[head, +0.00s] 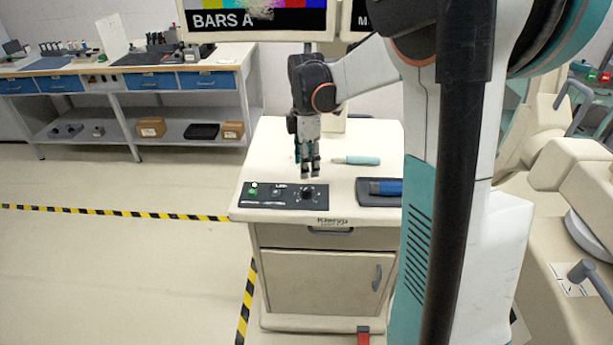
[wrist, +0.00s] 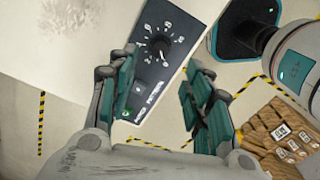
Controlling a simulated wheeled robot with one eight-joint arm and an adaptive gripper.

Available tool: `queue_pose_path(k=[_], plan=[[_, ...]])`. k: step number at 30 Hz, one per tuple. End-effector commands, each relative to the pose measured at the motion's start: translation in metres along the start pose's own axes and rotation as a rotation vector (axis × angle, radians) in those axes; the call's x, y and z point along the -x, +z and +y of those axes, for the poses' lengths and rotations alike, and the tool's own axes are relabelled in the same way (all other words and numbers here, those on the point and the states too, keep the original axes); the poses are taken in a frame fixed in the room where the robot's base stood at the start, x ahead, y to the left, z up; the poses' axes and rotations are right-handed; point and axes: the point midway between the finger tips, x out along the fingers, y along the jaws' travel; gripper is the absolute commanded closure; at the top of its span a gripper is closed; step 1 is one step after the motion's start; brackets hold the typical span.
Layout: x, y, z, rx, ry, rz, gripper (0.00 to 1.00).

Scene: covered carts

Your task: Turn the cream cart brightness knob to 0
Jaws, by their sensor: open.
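The cream cart (head: 300,232) stands in the middle of the head view, with a black control panel (head: 262,195) along its top front edge. The round black brightness knob (head: 307,192) is at the panel's right end. In the wrist view the knob (wrist: 161,46) sits inside a ring of white dial marks, beyond my fingertips. I cannot read its setting surely. My gripper (head: 311,174) points down just above the knob and is apart from it. In the wrist view my gripper (wrist: 158,100) is open and empty, its teal finger pads spread either side below the knob.
A green-lit button (head: 254,185) is at the panel's left end. A teal-handled tool (head: 357,160) lies behind the panel. A dark tray with a blue item (head: 379,192) lies right of the panel. A monitor (head: 255,18) stands behind the cart.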

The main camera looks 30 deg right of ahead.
Motion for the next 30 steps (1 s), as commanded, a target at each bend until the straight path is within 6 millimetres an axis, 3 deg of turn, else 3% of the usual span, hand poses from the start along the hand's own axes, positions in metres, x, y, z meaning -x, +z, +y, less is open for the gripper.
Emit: queue_pose_path(k=[3,8,25,30], plan=[[0.017,0.0,0.0,0.0,0.0,0.0,0.54],[0.029,0.0,0.0,0.0,0.0,0.0,0.54],[0.031,0.0,0.0,-0.001,0.001,0.0,0.54],[0.041,-0.014,-0.01,-0.07,0.034,0.003,0.54]])
